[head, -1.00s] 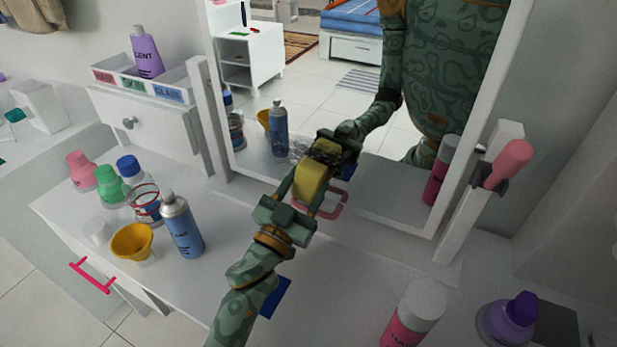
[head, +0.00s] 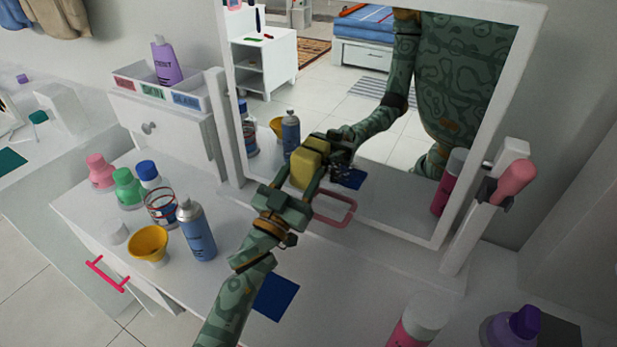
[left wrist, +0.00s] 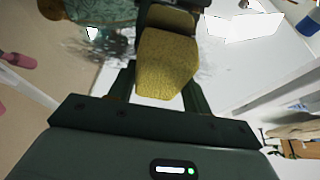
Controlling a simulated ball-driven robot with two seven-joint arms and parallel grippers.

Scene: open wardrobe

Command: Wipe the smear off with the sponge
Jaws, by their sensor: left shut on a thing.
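My left gripper (head: 304,172) is shut on a yellow sponge (head: 306,165) and holds it up at the mirror (head: 385,190). The sponge also shows between the fingers in the left wrist view (left wrist: 165,65), with its reflection just beyond it. Whether it touches the glass I cannot tell for sure. The smear is a grey, speckled patch on the mirror, seen on both sides of the sponge in the left wrist view (left wrist: 84,48). In the head view the gripper and its reflection hide most of it. My right gripper is not in view.
A blue cloth (head: 276,297) lies below the forearm. A pink bottle (head: 420,320) and a purple one (head: 515,325) stand at front right.

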